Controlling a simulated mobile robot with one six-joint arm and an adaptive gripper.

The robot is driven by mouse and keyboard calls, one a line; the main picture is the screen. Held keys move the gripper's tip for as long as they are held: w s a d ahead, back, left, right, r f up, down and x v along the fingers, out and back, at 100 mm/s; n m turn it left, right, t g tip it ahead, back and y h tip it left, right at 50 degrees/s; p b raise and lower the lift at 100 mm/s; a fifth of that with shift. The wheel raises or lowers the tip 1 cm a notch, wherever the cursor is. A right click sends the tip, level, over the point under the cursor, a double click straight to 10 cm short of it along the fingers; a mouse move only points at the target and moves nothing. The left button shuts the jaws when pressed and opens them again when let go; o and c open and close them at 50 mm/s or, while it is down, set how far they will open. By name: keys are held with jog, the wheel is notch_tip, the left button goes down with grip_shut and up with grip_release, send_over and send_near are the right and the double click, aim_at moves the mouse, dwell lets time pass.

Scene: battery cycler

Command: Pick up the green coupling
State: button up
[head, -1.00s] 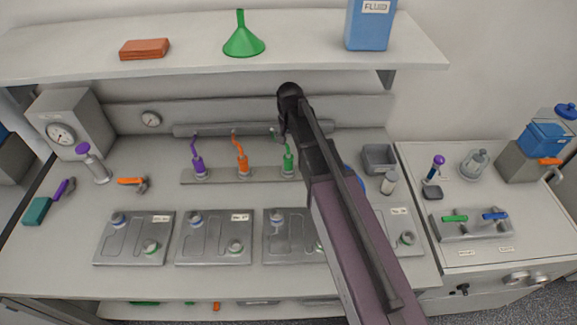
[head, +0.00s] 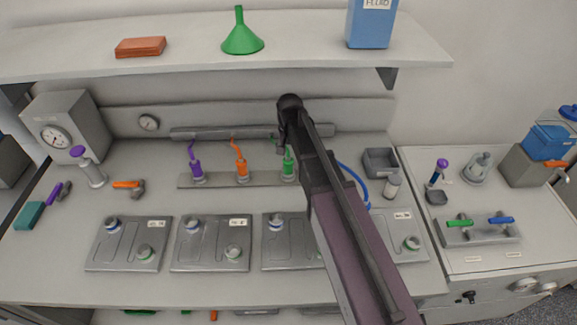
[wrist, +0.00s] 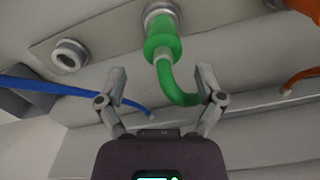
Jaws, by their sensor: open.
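The green coupling (head: 288,163) stands upright in the rail (head: 221,181) at the back of the bench, right of the orange coupling (head: 241,166) and purple coupling (head: 196,170). In the wrist view the green coupling (wrist: 162,42) is seated in a round socket, its green hose bending away to the right. My gripper (wrist: 161,80) is open, with one finger on each side of the coupling and hose, apart from the green body. In the head view my arm hides most of the gripper.
An empty socket (wrist: 69,56) and a blue hose (wrist: 60,90) lie left of the green coupling in the wrist view. The orange hose (wrist: 300,77) is at right. Several grey battery trays (head: 210,243) stand in front of the rail. A shelf (head: 180,66) overhangs the back.

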aim_at(288, 164)
jog(key=shift+f, duration=0.15)
jog(key=f+b, duration=0.2)
jog(key=b, duration=0.1)
jog(key=shift+s+a+f, duration=0.2)
jog(key=shift+f, duration=0.2)
jog(key=shift+f+b, duration=1.05)
jog(key=shift+b, duration=0.05)
grip_shut()
